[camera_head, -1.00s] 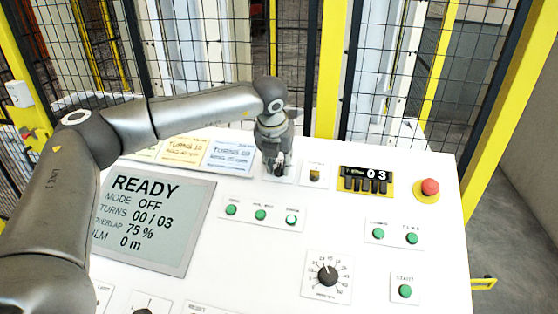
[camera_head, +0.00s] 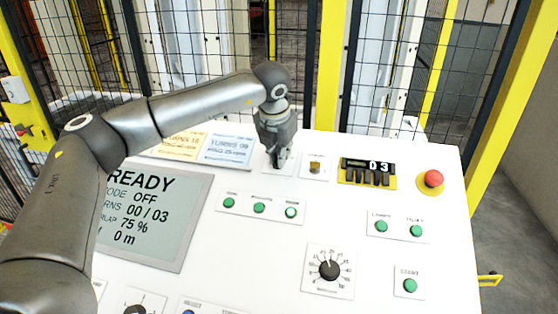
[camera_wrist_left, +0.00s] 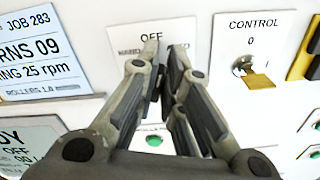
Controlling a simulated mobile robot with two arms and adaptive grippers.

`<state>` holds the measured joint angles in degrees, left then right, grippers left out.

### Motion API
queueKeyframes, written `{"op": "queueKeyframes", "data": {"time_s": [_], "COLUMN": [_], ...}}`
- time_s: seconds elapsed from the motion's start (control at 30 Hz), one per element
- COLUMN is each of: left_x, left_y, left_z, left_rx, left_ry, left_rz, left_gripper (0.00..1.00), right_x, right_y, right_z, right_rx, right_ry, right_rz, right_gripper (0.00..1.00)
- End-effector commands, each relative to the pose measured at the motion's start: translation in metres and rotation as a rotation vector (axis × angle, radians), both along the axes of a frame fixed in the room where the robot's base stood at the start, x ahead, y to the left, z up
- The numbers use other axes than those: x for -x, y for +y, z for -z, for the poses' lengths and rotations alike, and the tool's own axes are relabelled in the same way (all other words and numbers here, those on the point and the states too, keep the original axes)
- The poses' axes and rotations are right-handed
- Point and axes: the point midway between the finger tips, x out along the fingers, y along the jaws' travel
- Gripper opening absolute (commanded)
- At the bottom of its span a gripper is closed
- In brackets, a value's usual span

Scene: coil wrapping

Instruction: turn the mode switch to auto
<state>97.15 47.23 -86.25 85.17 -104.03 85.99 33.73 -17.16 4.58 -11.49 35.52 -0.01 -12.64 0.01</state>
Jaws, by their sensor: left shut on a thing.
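My left gripper (camera_head: 279,160) is at the upper middle of the white control panel, its fingers pointing down at a switch plate. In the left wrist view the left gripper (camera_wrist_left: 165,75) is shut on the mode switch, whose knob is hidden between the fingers. The mode switch plate (camera_wrist_left: 122,38) reads OFF at the top; its other labels are partly covered. The display screen (camera_head: 190,225) shows MODE OFF and TURNS 00 / 03. My right gripper is in neither view.
Green buttons (camera_head: 259,208) and a rotary dial (camera_head: 329,270) lie nearer. Job cards (camera_head: 230,150) sit to the left. A mesh fence (camera_head: 400,70) stands behind.

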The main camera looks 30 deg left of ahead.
Motion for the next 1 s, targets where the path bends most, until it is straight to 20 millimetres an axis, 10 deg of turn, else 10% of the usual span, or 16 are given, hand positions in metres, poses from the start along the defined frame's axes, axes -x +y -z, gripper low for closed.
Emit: {"op": "queueKeyframes", "data": {"time_s": [1.0], "left_x": [0.001], "left_y": [-0.006], "left_z": [0.0], "left_rx": [-0.191], "left_ry": [0.045], "left_rz": [0.437], "left_gripper": [0.0], "right_x": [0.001], "right_y": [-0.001], "right_z": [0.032], "right_rx": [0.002], "right_ry": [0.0], "right_rz": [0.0], "right_gripper": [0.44]}}
